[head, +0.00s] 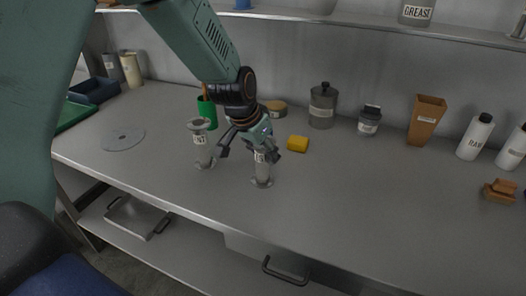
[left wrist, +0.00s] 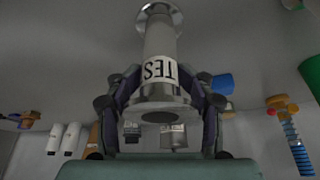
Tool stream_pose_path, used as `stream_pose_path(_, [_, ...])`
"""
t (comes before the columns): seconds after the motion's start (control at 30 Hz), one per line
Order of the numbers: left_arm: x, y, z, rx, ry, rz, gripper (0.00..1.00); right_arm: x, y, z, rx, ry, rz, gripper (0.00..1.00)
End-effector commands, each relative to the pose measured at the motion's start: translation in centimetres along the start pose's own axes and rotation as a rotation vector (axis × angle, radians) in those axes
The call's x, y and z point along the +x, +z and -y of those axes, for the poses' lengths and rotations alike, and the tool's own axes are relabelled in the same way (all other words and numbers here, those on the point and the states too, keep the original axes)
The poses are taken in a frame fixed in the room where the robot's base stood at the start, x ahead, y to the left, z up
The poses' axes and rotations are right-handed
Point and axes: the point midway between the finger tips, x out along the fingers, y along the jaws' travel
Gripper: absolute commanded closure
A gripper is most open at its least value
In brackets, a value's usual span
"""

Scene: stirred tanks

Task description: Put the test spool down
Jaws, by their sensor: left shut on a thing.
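The test spool (head: 262,173) is a grey flanged pipe piece with a white label. My left gripper (head: 259,150) is shut around its upper part and holds it roughly upright over the grey bench. Its lower flange is at or just above the bench top; I cannot tell whether it touches. In the left wrist view the spool (left wrist: 160,42) shows between the fingers, with "TES" legible on its label, upside down. My right gripper is in neither view.
A second flanged spool (head: 201,148) stands close on the left, with a green cup (head: 207,113) behind it. A yellow block (head: 298,144) lies to the right. A grey disc (head: 123,138) lies far left. The bench front and right middle are clear.

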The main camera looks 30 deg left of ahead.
Motion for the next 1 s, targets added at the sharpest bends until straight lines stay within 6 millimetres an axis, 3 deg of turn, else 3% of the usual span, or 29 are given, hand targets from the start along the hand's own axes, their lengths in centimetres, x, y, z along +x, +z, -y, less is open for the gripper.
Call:
stream_pose_path(0.33, [0.0,0.0,0.0,0.0,0.0,0.0,0.23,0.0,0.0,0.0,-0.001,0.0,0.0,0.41])
stream_pose_path(0.67, [-0.2,-0.1,0.0,0.0,0.0,-0.001,0.23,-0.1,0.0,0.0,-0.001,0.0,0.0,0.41])
stream_pose_path(0.77, [-1.1,-0.3,0.0,0.0,0.0,-0.002,0.23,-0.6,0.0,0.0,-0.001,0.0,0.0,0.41])
stream_pose_path(1.0, [-6.0,-0.4,0.0,0.0,0.001,-0.005,0.23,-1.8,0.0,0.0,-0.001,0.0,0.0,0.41])
